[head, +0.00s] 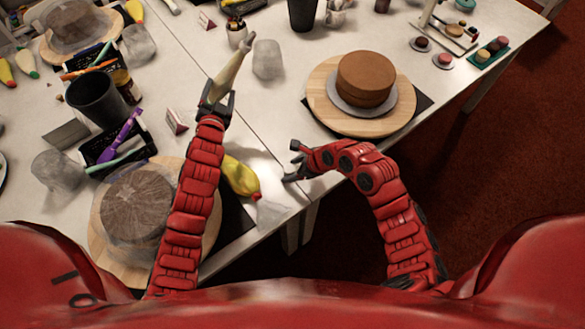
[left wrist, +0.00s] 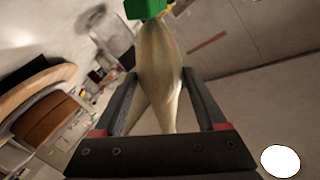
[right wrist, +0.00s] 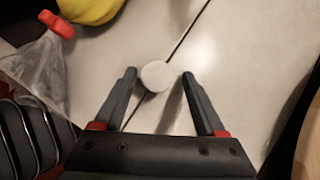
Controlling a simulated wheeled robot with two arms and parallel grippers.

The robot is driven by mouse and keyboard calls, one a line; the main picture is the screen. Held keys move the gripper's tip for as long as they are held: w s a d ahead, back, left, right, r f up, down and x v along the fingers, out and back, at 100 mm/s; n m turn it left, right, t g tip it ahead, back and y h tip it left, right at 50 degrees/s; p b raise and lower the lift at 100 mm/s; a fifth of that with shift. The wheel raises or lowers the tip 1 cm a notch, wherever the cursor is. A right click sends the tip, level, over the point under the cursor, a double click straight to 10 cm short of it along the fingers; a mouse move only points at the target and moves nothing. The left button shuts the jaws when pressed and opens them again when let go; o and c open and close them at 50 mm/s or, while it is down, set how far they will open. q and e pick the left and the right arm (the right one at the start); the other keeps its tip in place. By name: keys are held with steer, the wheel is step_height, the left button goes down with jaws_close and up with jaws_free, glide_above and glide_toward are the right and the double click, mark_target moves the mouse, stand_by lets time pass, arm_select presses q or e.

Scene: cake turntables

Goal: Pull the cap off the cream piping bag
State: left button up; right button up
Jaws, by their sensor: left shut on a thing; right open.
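The cream piping bag (head: 231,68) is pale and long. My left gripper (head: 219,92) is shut on it and holds it up, its narrow greyish end pointing up and right in the head view. In the left wrist view the bag (left wrist: 160,70) runs between the fingers, and a green block (left wrist: 145,8) shows at its far end; I cannot tell whether this is the cap. My right gripper (head: 291,162) is open near the table edge, apart from the bag. A small white round thing (right wrist: 156,75) shows between its fingertips in the right wrist view; I cannot tell what it is.
A yellow bag with a red tip (head: 240,177) lies between my arms. A brown cake (head: 366,78) stands on a round wooden board (head: 330,112) at right. A dark cup (head: 95,101) stands at left. The white table between the grippers is mostly clear.

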arm_select(q)
steer(key=shift+r, duration=0.1)
arm_select(e)
steer(key=shift+r, duration=0.15)
arm_select(q)
steer(key=shift+r+p, duration=1.1)
steer(key=shift+p, duration=0.1)
arm_select(e)
steer(key=shift+r, duration=2.9)
arm_select(q)
steer(key=o, duration=0.3)
steer(key=c, duration=0.4)
